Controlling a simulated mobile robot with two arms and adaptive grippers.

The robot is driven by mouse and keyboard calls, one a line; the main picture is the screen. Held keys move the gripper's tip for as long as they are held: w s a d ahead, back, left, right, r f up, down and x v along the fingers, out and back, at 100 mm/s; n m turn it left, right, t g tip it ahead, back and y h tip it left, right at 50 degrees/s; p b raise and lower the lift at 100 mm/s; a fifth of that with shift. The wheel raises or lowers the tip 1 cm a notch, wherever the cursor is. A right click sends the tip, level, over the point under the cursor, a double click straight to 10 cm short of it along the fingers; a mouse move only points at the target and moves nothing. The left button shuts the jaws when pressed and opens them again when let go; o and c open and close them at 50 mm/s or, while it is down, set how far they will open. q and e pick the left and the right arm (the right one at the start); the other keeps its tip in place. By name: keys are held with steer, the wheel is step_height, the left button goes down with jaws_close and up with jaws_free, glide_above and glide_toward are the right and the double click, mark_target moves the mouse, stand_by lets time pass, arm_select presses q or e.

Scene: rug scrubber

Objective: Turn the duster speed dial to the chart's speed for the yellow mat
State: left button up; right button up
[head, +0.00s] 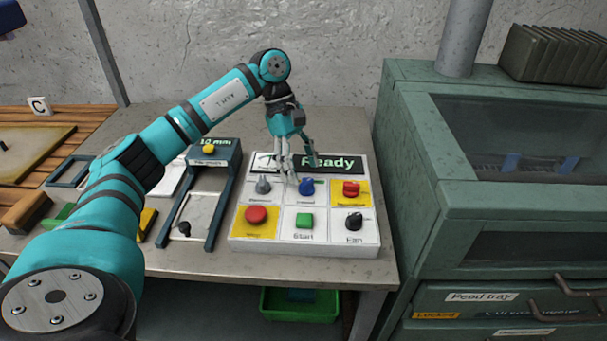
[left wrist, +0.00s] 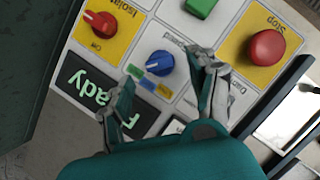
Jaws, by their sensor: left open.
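The white control panel (head: 335,240) lies on the bench. Its blue dial (head: 306,187) is in the top row, between a grey knob (head: 263,186) and a red knob on yellow. In the left wrist view the blue dial (left wrist: 160,63) has a label ending in "speed", partly hidden, and small coloured marks beside it. My left gripper (head: 301,174) is open just above the dial, its fingers apart on either side of it in the left wrist view (left wrist: 162,85). Contact cannot be told. A dull yellow mat (head: 30,150) lies on slats at far left. No chart is readable. My right gripper is out of view.
The display (head: 328,164) reads "Ready". The panel's front row has a red stop button (head: 256,215), green start button (head: 304,220) and black fan knob (head: 354,221). A dark gauge frame (head: 223,195) stands left; a green cabinet (head: 425,160) stands right.

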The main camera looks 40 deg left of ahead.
arm_select(q)
steer(key=v, duration=0.9)
